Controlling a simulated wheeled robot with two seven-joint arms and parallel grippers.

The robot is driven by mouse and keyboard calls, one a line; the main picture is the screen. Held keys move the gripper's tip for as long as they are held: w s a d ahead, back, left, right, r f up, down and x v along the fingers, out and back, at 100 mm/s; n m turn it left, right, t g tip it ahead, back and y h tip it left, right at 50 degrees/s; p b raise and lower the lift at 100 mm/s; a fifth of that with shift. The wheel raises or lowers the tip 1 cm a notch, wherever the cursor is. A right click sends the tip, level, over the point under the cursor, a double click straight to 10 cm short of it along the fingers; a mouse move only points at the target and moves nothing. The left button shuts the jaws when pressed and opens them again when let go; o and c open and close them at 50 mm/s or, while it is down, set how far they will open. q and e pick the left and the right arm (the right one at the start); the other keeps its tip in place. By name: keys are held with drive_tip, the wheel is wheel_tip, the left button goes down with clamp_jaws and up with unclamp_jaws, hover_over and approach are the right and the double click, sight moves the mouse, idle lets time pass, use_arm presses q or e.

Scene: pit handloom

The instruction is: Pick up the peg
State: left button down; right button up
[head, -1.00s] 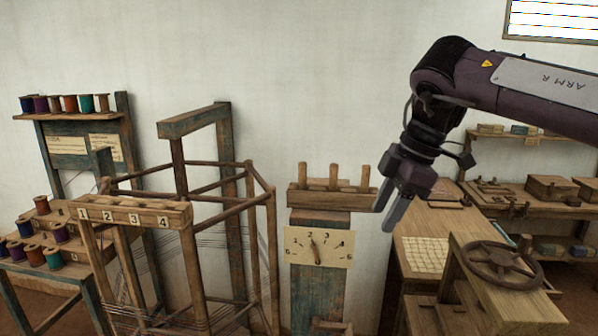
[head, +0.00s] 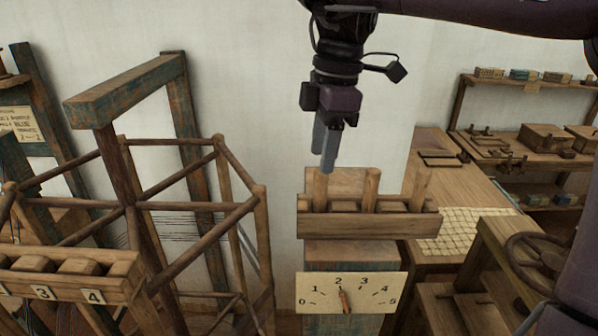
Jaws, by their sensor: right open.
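Three upright wooden pegs stand in a wooden rack (head: 367,226) on top of a post: a left peg (head: 320,189), a middle peg (head: 371,190) and a right peg (head: 421,188). Which one the task means cannot be told from the picture. My right gripper (head: 322,160) points down just above the left peg, its fingertips close to the peg's top. It is open and holds nothing. One finger partly covers the other, and I cannot tell whether they touch the peg. My left gripper is not in view.
Below the rack is a dial card (head: 351,293) with a pointer. A wooden reel frame (head: 190,206) with a numbered rail (head: 70,283) stands at the left. At the right are a workbench (head: 452,189), a handwheel (head: 545,262) and a shelf (head: 520,84).

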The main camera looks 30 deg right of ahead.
sight(320, 186)
drive_tip(key=shift+r, duration=0.1)
drive_tip(key=shift+s+a+f, duration=0.15)
drive_tip(key=shift+s+f, duration=0.15)
drive_tip(key=shift+f, duration=0.2)
drive_tip(key=shift+s+a+f, duration=0.1)
drive_tip(key=shift+s+f, duration=0.15)
drive_tip(key=shift+f, duration=0.55)
drive_tip(key=shift+w+f+p, duration=0.15)
drive_tip(key=shift+f+p, duration=0.4)
drive_tip(key=shift+f, duration=0.1)
drive_tip(key=shift+w+f+p, duration=0.15)
drive_tip(key=shift+f+p, duration=0.4)
drive_tip(key=shift+f, duration=0.05)
drive_tip(key=shift+w+f, duration=0.2)
drive_tip(key=shift+f, duration=0.95)
drive_tip(key=shift+s, duration=0.1)
drive_tip(key=shift+a, duration=0.1)
drive_tip(key=c, duration=0.5)
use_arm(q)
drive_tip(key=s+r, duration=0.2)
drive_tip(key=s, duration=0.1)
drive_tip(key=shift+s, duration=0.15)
use_arm(e)
clamp_jaws()
